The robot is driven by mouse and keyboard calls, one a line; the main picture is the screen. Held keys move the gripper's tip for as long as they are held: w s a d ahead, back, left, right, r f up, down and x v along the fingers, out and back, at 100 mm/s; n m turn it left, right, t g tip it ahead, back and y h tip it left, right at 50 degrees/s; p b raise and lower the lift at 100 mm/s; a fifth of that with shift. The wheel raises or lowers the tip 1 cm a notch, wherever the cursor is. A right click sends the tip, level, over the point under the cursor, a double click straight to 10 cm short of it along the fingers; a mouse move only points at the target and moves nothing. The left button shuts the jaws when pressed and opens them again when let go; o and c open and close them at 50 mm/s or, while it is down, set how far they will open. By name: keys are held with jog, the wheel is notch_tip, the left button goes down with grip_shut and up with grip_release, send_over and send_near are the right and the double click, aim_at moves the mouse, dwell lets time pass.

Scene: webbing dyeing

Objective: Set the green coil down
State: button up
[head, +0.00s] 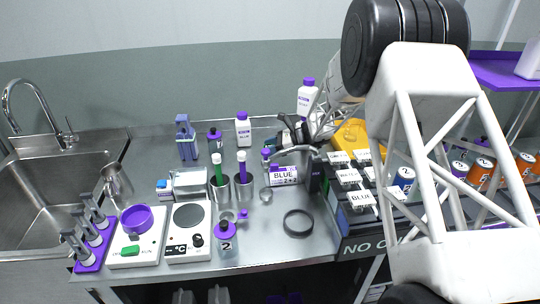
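I cannot make out a green coil for certain. A green-topped rod (218,169) stands upright in a metal cup (220,190). A dark ring (298,223) lies flat on the steel bench, apart from my gripper. My gripper (298,142) is at the back right of the bench, below my white arm, beside a box labelled BLUE (284,175). It is small and cluttered in this view, so its fingers and anything between them are unclear.
A sink (50,190) is at the left. A hotplate (188,232), a white device with a purple ring (136,219) and a purple-capped jar (226,240) stand near the front. A dark labelled rack (362,222) is at the right. Bare bench surrounds the dark ring.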

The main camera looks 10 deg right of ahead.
jog(key=shift+f, duration=1.7)
jog(key=shift+f, duration=0.1)
jog(key=o, duration=0.9)
jog(key=v, duration=1.2)
jog(key=shift+o, duration=0.4)
